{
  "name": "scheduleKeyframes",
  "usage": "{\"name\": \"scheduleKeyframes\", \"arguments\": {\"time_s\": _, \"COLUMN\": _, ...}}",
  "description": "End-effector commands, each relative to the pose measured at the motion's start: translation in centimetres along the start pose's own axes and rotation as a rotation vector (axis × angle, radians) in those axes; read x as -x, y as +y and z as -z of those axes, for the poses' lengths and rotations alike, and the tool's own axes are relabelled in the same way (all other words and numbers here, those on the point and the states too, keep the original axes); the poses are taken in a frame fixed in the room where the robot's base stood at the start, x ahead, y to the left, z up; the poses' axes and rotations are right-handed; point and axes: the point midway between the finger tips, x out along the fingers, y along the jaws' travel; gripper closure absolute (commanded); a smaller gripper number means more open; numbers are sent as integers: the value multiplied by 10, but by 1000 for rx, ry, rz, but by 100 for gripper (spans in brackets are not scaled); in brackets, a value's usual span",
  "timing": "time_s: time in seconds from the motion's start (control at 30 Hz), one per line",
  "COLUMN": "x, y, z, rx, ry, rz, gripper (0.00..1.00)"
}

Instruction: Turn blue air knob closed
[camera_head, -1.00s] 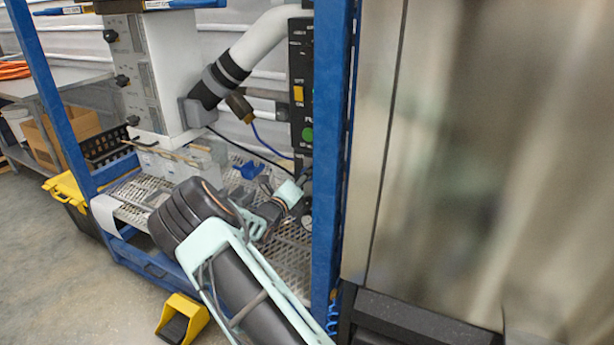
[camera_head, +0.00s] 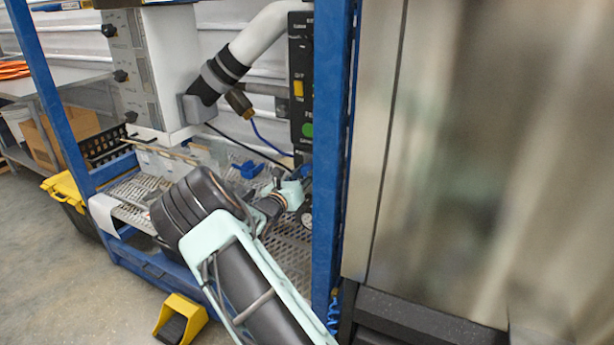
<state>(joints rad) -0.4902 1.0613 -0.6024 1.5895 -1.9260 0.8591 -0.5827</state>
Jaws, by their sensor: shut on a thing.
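The blue air knob (camera_head: 306,170) shows only as a small patch of blue low behind the blue upright, beneath the black control panel. My gripper (camera_head: 300,181) is at the knob, at the end of my arm that reaches in from the lower middle. Its jaws are shut on the knob, but the fingers are small and partly hidden by the wrist and the upright. The knob's angle cannot be read from here.
The blue frame upright (camera_head: 330,190) stands just right of my gripper. The control panel (camera_head: 300,85) is above. A blue piece (camera_head: 248,169) lies on the mesh shelf (camera_head: 290,245). A yellow pedal (camera_head: 181,318) is on the floor. A metal cabinet fills the right.

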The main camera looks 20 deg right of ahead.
Motion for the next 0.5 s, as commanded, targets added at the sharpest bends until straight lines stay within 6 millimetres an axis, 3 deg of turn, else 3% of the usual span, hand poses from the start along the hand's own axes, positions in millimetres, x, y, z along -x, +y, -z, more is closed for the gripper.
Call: {"name": "scheduleKeyframes", "arguments": {"time_s": 0.5, "x": 0, "y": 2, "z": 5, "rx": -491, "ry": 0, "rz": 0, "gripper": 92}}
